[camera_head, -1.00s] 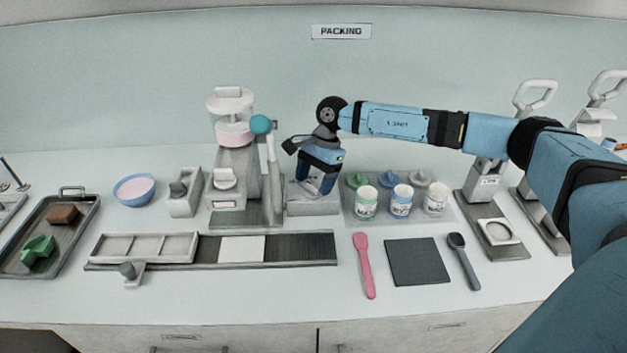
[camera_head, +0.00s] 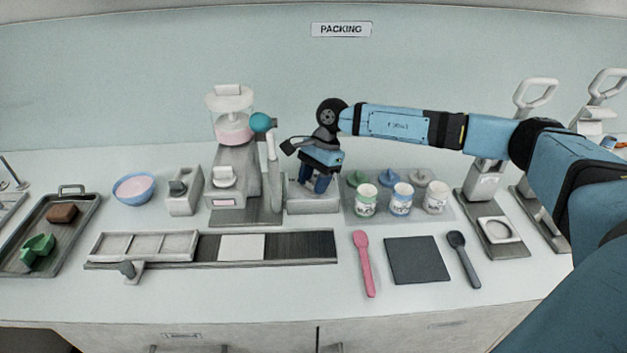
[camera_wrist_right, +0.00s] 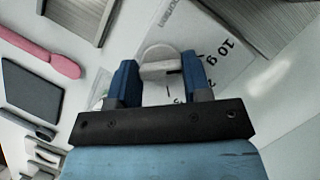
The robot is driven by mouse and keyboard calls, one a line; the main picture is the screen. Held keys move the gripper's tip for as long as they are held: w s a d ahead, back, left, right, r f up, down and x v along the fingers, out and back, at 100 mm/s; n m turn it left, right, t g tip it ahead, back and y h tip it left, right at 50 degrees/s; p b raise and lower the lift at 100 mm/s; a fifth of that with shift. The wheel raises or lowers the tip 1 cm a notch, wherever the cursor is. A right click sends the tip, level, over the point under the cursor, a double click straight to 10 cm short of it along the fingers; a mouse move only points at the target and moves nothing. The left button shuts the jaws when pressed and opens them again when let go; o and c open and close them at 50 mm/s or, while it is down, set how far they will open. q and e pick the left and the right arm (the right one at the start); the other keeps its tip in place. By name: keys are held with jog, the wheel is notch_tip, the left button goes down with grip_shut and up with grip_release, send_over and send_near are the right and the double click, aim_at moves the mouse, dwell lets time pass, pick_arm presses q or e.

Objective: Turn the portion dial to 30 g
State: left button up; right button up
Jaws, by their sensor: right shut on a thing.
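The portion dial is a pale round knob with a raised grip bar (camera_wrist_right: 158,69), seen between my fingers in the right wrist view. It sits on a white scale plate (camera_wrist_right: 215,40) printed "10 g", with part of another number beside it. A short dark mark shows near the bar's end; I cannot tell which value it points to. My right gripper (camera_wrist_right: 160,85) is shut on the dial's bar. In the head view my right gripper (camera_head: 318,188) points down over the grey dial box (camera_head: 312,208) and hides the knob. My left gripper is not in view.
The cream mill (camera_head: 235,165) with its teal-knobbed lever (camera_head: 262,122) stands just left of my right gripper. Three cups (camera_head: 401,202) stand close on its right. A conveyor strip (camera_head: 300,248), pink spatula (camera_head: 363,265) and dark mat (camera_head: 418,261) lie in front.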

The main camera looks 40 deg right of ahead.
jog(key=m+t+b, duration=0.1)
jog(key=m, duration=0.1)
jog(key=shift+f+m, duration=0.15)
jog(key=shift+m, duration=0.25)
jog(key=m+t+b, duration=0.1)
jog(key=m, duration=0.2)
jog(key=shift+s+m+t, duration=0.1)
jog(key=shift+m+t, duration=0.2)
jog(key=m+b, duration=0.1)
jog(key=m, duration=0.1)
jog(key=m+t+h+b, duration=0.1)
jog(key=m, duration=0.2)
jog(key=shift+a+t, duration=0.1)
jog(key=shift+t, duration=0.2)
jog(key=shift+m+t+h+b, duration=0.3)
jog(key=shift+m+h+b, duration=0.2)
jog(key=shift+m, duration=0.6)
jog(key=shift+s+m+h+b, duration=0.1)
jog(key=shift+m+h+b, duration=0.25)
jog(key=shift+m, duration=0.45)
jog(key=shift+m+h+b, duration=0.25)
jog(key=shift+m+b, duration=0.25)
jog(key=shift+m, duration=0.4)
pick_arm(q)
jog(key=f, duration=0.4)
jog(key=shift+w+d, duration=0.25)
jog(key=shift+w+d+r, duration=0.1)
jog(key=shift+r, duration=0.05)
pick_arm(e)
jog(key=shift+m, duration=0.3)
